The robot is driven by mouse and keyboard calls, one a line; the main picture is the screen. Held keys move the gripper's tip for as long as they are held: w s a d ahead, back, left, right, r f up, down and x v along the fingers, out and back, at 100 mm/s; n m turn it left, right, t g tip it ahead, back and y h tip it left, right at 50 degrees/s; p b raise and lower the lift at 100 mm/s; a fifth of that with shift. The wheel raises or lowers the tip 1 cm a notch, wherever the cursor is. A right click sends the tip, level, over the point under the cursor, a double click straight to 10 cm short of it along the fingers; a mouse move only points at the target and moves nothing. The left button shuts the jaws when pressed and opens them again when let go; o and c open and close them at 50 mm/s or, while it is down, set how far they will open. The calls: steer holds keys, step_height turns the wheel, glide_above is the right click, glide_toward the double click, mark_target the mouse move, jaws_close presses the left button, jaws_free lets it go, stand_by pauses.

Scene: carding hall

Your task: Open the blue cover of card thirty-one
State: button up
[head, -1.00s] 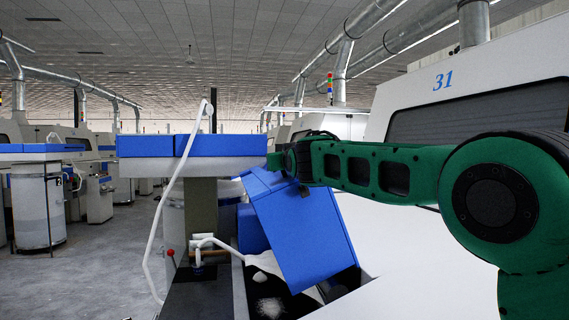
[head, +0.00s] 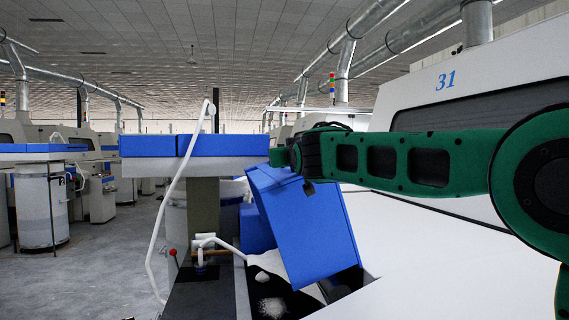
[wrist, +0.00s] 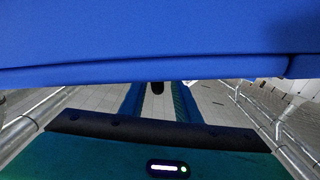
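The blue cover (head: 308,238) of card thirty-one stands tilted up over a dark opening, in the middle of the head view. The number 31 (head: 446,81) is on the white machine behind it. My green arm reaches in from the right, and my gripper (head: 279,158) is at the cover's upper edge. Its fingers cannot be made out, nor whether they grip the edge. In the wrist view a blue panel (wrist: 160,35) fills the top, close to the camera.
White fibre (head: 272,307) lies in the dark opening (head: 250,290) below the cover.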

glide_above(293, 176)
steer(key=shift+s, duration=0.35)
stand_by(1.1)
stand_by(0.5)
steer(key=v, duration=1)
steer(key=shift+s+d, duration=0.2)
steer(key=shift+s, duration=0.05)
